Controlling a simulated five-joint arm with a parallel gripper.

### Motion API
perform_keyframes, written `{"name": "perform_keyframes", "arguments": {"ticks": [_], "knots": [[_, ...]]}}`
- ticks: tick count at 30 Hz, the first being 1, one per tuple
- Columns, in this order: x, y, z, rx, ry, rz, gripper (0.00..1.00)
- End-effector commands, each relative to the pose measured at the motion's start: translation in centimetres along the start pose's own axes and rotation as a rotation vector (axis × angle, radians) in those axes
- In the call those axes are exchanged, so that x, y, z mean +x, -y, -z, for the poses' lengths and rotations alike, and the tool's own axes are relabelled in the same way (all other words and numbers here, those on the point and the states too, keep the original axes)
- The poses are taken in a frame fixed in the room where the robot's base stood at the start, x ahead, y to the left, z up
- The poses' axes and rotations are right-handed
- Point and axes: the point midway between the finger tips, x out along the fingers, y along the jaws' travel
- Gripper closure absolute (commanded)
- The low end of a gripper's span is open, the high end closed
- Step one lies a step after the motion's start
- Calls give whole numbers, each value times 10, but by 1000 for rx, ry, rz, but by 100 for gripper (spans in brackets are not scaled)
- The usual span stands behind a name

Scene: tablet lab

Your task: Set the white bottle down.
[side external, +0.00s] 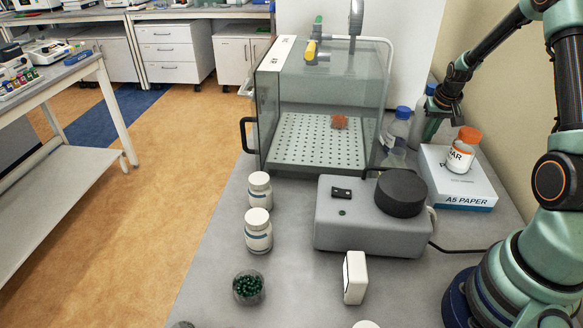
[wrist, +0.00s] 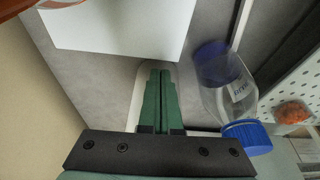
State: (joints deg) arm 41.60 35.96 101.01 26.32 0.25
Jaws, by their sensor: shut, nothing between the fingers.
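Two white bottles with white caps stand upright on the grey bench in the side view, a farther one (side external: 259,190) and a nearer one (side external: 258,232). They are well to the left of my gripper (side external: 432,132). My gripper is at the right rear, near the paper box. In the wrist view its green fingers (wrist: 160,72) are together with nothing between them. A pale rounded shape (wrist: 137,100) shows behind the fingers; I cannot tell what it is. A white-labelled bottle with an orange cap (side external: 462,151) stands upright on the paper box.
The A5 paper box (side external: 457,196) and a blue-capped clear bottle (wrist: 228,88) are close to my gripper. A clear chamber (side external: 285,100) stands behind a grey device with a black disc (side external: 345,228). A dish of green beads (side external: 248,288) and a white block (side external: 355,278) are in front.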

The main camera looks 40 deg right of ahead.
Motion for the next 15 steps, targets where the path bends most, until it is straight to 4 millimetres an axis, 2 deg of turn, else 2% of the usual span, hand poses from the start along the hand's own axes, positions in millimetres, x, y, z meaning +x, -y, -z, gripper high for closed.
{"name": "perform_keyframes", "arguments": {"ticks": [7, 15], "knots": [[2, 0, 6, 0, -1, 0, 100], [12, 0, 40, 0, -2, 0, 100]]}}
